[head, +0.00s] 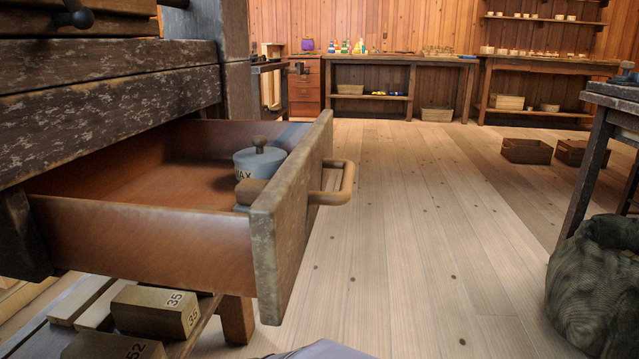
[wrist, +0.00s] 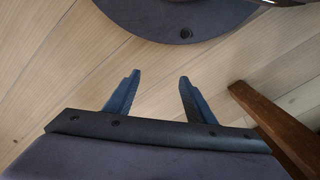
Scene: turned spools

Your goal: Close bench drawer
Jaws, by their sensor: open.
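The bench drawer (head: 150,240) is pulled well out of the wooden bench (head: 110,105) at the left of the head view. Its worn front panel (head: 290,225) carries a wooden bar handle (head: 346,184) on the outer face. Inside the drawer, near the front, stand a grey-blue pot marked WAX (head: 258,166) with a knobbed lid and a brown wooden piece (head: 250,190), partly hidden by the front panel. My gripper (wrist: 157,82) shows in the wrist view with its two fingers apart and nothing between them, above the floorboards. The drawer and handle are not identifiable in the wrist view.
Numbered wooden blocks (head: 155,311) lie on a slatted shelf under the drawer. Open plank floor (head: 420,250) lies right of the drawer. A dark green sack (head: 595,290) and a table (head: 610,95) stand at the right. A reddish wooden leg (wrist: 270,125) is near my gripper.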

